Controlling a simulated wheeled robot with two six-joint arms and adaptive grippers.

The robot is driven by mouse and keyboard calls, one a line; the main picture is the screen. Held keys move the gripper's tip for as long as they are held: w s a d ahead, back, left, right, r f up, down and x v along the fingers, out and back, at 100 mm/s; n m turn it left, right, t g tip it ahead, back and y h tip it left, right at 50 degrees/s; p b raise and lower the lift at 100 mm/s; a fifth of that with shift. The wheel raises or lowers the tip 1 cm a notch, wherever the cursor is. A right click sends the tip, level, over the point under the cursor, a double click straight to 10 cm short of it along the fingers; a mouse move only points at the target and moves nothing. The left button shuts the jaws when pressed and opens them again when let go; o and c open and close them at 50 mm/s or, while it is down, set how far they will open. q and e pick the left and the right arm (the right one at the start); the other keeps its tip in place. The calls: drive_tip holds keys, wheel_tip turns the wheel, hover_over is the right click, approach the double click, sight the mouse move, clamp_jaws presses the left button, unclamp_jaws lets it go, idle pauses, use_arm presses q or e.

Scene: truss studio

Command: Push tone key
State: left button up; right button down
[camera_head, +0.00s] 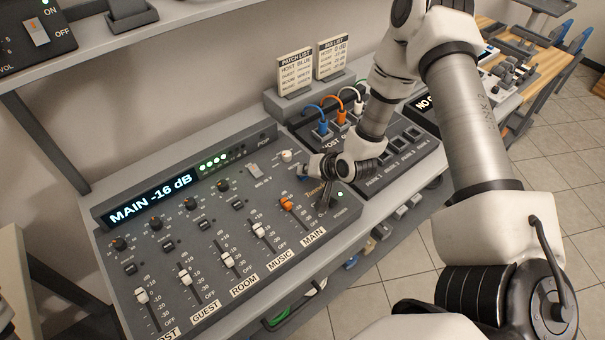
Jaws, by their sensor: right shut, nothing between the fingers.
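The mixing console (225,215) lies on the shelf, with a lit display reading MAIN -16 dB. The tone key, by the partly covered "Tone" lettering (313,190), sits near the console's right end; my gripper hides most of it. My right gripper (322,201) is shut and empty, low over this corner with its dark fingers pointing down. I cannot tell whether the fingertips touch the key. A small green light (340,194) glows just right of the fingers. My left gripper is not in view.
The orange MAIN fader (286,204) stands close left of my right gripper, and a light switch (254,170) and knob (286,156) lie behind it. A patch box with coloured cables (341,112) and two list cards (295,73) stand beyond. Open floor (400,275) lies to the right.

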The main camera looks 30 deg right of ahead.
drive_tip(key=shift+r, duration=0.4)
wheel_tip(320, 180, up, 6)
drive_tip(key=p, duration=0.5)
idle(2.3)
